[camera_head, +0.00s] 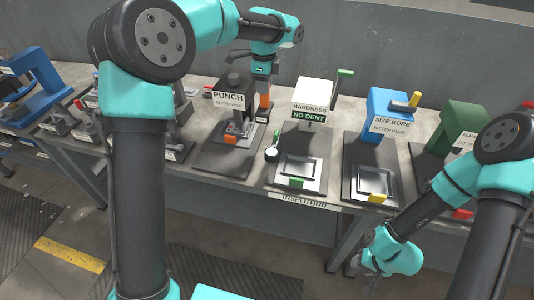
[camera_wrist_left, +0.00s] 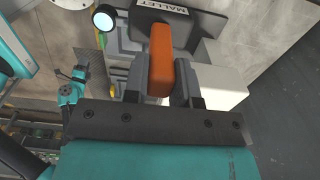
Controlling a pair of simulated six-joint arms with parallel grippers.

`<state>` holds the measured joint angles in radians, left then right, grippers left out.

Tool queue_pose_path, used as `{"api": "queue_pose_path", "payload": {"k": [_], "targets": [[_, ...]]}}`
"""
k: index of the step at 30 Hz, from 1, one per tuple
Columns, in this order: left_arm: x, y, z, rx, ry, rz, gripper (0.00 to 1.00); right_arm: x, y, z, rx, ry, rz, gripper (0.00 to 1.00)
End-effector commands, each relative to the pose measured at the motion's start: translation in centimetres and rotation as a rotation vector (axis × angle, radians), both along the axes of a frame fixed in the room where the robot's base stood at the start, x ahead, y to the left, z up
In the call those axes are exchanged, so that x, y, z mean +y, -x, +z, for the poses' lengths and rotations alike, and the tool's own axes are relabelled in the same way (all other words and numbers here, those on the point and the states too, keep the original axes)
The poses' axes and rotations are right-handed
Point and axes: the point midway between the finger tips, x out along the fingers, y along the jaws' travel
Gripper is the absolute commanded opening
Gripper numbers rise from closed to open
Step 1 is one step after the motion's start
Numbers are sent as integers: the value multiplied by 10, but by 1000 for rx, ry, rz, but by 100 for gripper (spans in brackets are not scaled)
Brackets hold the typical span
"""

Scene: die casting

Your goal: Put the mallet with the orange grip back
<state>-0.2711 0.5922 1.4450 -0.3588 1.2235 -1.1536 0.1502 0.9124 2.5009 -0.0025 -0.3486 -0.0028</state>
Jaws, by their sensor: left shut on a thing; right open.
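The mallet's orange grip (camera_head: 264,103) stands upright at the back of the bench, just right of the PUNCH station. My left gripper (camera_head: 264,84) reaches down from above and is shut on it. In the left wrist view the orange grip (camera_wrist_left: 160,60) lies between the two fingers, against a dark stand labelled MALLET (camera_wrist_left: 160,22). The mallet's head cannot be made out, and I cannot tell whether the mallet rests in the stand. My right gripper (camera_head: 354,264) is open and empty, low in front of the bench.
The PUNCH station (camera_head: 232,92) is close left of my left gripper. The white HARDNESS station (camera_head: 313,98) with its green lever stands to the right. Beyond are the blue SIZE BORE station (camera_head: 388,112) and a green station (camera_head: 462,121). A round dial (camera_head: 271,154) lies in front.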

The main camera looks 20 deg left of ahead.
Motion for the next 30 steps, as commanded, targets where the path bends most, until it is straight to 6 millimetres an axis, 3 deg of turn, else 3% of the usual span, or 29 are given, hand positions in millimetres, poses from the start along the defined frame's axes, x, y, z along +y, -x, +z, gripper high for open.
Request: {"api": "queue_pose_path", "payload": {"k": [7, 11, 24, 30], "targets": [[0, 0, -2, 0, 0, 2, 0, 0, 0, 0, 0, 0, 0, 43], [0, 0, -15, 2, -1, 1, 0, 0, 0, 0, 0, 0, 0, 43], [0, 1, -104, 3, -2, 1, 0, 0, 0, 0, 0, 0, 0, 43], [0, 0, -132, 0, -1, 3, 0, 0, 0, 0, 0, 0, 0, 43]]}}
